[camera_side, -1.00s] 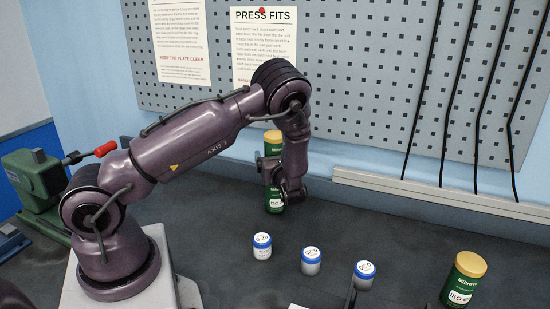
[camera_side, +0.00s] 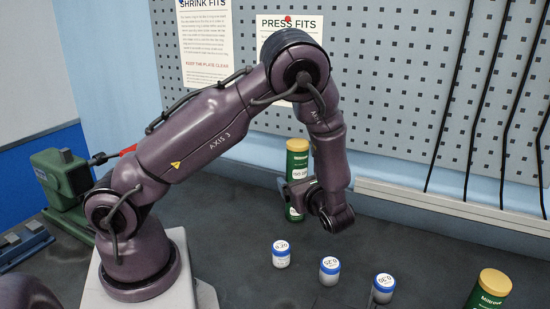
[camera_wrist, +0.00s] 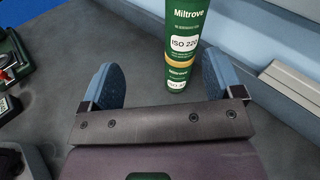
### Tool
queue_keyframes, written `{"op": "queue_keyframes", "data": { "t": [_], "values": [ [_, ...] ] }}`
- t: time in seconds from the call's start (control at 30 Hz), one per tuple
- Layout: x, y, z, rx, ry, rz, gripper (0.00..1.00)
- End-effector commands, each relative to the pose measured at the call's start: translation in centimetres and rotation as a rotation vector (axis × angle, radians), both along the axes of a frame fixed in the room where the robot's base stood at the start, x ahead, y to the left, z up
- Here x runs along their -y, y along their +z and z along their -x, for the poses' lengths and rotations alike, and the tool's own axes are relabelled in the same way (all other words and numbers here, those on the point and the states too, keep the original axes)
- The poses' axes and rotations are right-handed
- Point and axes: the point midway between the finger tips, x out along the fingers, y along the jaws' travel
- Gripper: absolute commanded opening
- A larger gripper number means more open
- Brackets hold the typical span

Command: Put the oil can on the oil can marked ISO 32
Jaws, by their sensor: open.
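Two green oil cans stand one on top of the other at the back of the bench. The upper can (camera_side: 298,160) has a gold lid and is marked ISO 220 in the wrist view (camera_wrist: 185,22). The lower can (camera_side: 293,213) shows in the wrist view (camera_wrist: 177,75) below a gold band, its own lid; its ISO number is cut off. The stack looks upright, the cans touching. My gripper (camera_side: 327,212) is open and empty, in front and to the right of the stack. In the wrist view, its blue fingers (camera_wrist: 164,82) are wide apart, with the stack beyond them.
Another green can (camera_side: 488,291) with a gold lid stands at the lower right, cut off by the frame. Several small blue-lidded jars (camera_side: 329,271) stand in a row in front. A green vise-like tool (camera_side: 63,176) is at the left. A ledge (camera_side: 450,208) runs along the back wall.

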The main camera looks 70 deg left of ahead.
Motion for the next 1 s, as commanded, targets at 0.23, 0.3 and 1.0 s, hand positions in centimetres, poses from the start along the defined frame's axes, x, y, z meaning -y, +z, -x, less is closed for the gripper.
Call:
{"op": "queue_keyframes", "data": {
  "t": [0.23,0.3,1.0],
  "values": [
    [2.1,5.7,5.1,0.394,0.344,0.389,0.86],
    [3.1,6.9,6.5,0.505,0.428,0.503,0.86],
    [14.8,17.4,14.5,1.350,0.868,1.486,0.86]
  ]
}}
